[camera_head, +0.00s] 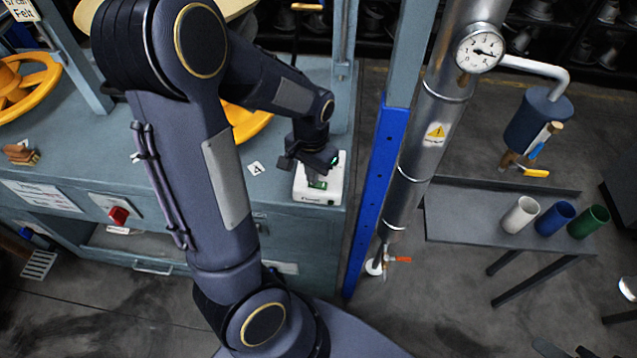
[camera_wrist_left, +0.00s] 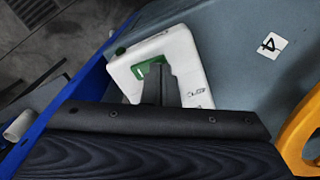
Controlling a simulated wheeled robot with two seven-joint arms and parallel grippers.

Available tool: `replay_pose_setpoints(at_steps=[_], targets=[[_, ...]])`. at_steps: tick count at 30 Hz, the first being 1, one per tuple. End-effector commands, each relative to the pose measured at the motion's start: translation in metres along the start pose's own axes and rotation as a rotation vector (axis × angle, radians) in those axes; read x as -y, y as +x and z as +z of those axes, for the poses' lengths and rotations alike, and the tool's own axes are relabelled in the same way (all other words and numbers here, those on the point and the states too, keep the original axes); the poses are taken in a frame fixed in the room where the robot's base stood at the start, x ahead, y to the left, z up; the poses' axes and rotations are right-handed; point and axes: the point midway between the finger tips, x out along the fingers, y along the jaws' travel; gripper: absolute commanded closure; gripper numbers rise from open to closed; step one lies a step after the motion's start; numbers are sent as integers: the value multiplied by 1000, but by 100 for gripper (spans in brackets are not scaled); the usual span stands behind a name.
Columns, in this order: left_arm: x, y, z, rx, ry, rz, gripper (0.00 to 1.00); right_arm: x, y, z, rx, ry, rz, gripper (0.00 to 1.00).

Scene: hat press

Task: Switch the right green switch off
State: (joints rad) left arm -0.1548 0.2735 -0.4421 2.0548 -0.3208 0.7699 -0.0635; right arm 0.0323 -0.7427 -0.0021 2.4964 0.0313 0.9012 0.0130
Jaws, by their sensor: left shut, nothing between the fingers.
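The right green switch (camera_head: 318,184) is set in a white box (camera_head: 317,197) on the right corner of the blue-grey bench. My left gripper (camera_head: 330,163) is over the back part of this box, with its fingers shut and nothing between them. In the left wrist view the shut fingers (camera_wrist_left: 160,84) reach over the white box (camera_wrist_left: 190,62), and the green switch (camera_wrist_left: 146,66) shows partly behind them. I cannot tell whether the fingers touch the switch, nor which way it is set. My right gripper is in neither view.
A blue post (camera_head: 376,190) and a silver pipe (camera_head: 425,130) with a gauge stand right of the box. A yellow wheel (camera_head: 246,122) is behind my left arm. A red knob (camera_head: 118,215) is on the bench front. Several cups stand on the shelf at right.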

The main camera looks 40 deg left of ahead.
Motion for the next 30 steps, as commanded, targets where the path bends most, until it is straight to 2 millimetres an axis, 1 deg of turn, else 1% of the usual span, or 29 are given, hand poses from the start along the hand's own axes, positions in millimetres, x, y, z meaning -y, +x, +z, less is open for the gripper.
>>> replay_pose_setpoints(at_steps=[15, 19, 23, 30], targets=[[0, 9, 0, 0, 0, 0, 100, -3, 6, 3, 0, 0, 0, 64], [0, 8, 0, 0, 0, 0, 100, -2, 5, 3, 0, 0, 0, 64], [0, 2, 0, 0, 0, 0, 100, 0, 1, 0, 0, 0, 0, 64], [0, -18, 0, -1, -1, 0, 100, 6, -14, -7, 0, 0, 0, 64]])
